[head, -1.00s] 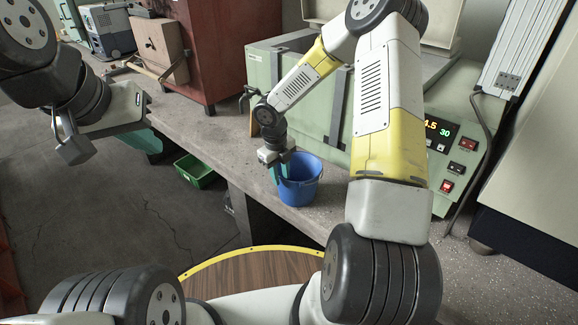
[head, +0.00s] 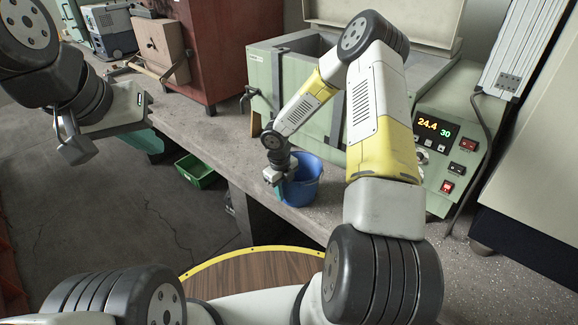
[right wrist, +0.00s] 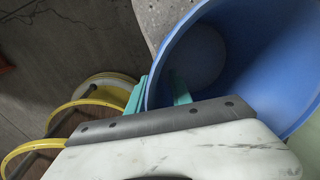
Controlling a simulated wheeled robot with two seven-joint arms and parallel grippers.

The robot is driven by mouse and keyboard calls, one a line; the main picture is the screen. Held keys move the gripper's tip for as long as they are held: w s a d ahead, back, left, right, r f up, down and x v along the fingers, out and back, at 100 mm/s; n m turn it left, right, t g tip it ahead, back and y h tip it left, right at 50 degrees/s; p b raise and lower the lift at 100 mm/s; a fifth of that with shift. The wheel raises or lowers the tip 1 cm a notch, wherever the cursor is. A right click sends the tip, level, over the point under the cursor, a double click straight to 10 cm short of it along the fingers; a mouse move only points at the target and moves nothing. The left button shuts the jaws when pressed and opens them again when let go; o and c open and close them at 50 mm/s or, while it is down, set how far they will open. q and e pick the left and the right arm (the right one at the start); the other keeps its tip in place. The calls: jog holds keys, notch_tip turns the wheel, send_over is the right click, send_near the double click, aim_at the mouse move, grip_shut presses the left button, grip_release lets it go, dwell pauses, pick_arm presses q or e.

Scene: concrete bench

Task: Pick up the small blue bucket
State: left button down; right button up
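The small blue bucket (head: 304,185) stands upright on the concrete bench, its mouth facing up. My right gripper (head: 281,187) is at the bucket's left rim and covers part of it. In the right wrist view the blue bucket (right wrist: 240,60) fills the right side. There the teal fingers of my right gripper (right wrist: 158,92) stand apart, one outside and one inside the bucket wall, with a gap visible on the inner side. My left gripper (head: 118,112) is at the upper left, away from the bucket; its finger opening is not clear.
The bench (head: 225,150) runs diagonally, with its front edge close to the bucket. A green machine (head: 310,85) with a lit control panel (head: 438,140) stands behind the bucket. A red cabinet (head: 225,45) is farther back. A green crate (head: 196,170) lies on the floor.

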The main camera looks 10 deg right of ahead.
grip_shut()
dwell(1.2)
